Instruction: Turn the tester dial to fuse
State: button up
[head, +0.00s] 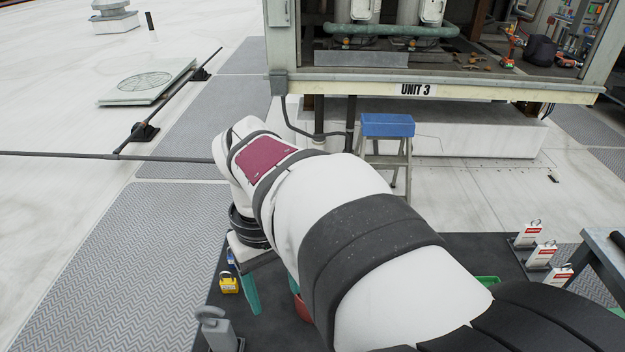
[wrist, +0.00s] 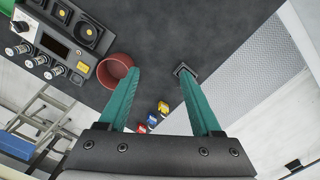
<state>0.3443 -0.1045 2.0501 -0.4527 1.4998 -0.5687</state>
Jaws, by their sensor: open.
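A dark box with a small display and several knobs, which looks like the tester (wrist: 62,42), sits at the upper left in the wrist view. In the head view the box is hidden behind my arm. My gripper (wrist: 158,73) is open and empty, its teal fingers apart over the dark mat. It lies to the right of the box. In the head view my gripper (head: 271,298) is partly covered by the arm.
A red-brown cup (wrist: 117,70) stands between the box and my left finger. Yellow, blue and red padlocks (wrist: 163,107) lie between the fingers. A grey post (head: 214,328) stands at the mat's left front. A blue-topped step stool (head: 388,126) stands behind, before Unit 3.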

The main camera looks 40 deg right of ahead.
jog(key=w+d+f+n+g+h, duration=0.1)
jog(key=d+n, duration=0.1)
jog(key=d, duration=0.9)
jog(key=w+d+f+n+g, duration=0.1)
jog(key=w+d, duration=0.1)
jog(key=d, duration=0.9)
jog(key=s+d+f+n+g, duration=0.1)
jog(key=s+d+f, duration=0.25)
jog(key=d, duration=0.35)
jog(key=s+d+f+n+g, duration=0.1)
jog(key=s+d+f, duration=0.1)
jog(key=s+d, duration=0.45)
jog(key=x, duration=0.4)
jog(key=w+x, duration=0.1)
jog(key=x, duration=0.3)
jog(key=w+d+f+x, duration=0.1)
jog(key=x, duration=0.4)
jog(key=shift+w+r, duration=0.1)
jog(key=shift+d+f+t, duration=0.1)
jog(key=shift+f+t, duration=0.2)
jog(key=shift+f, duration=0.1)
jog(key=shift+c, duration=0.3)
grip_shut()
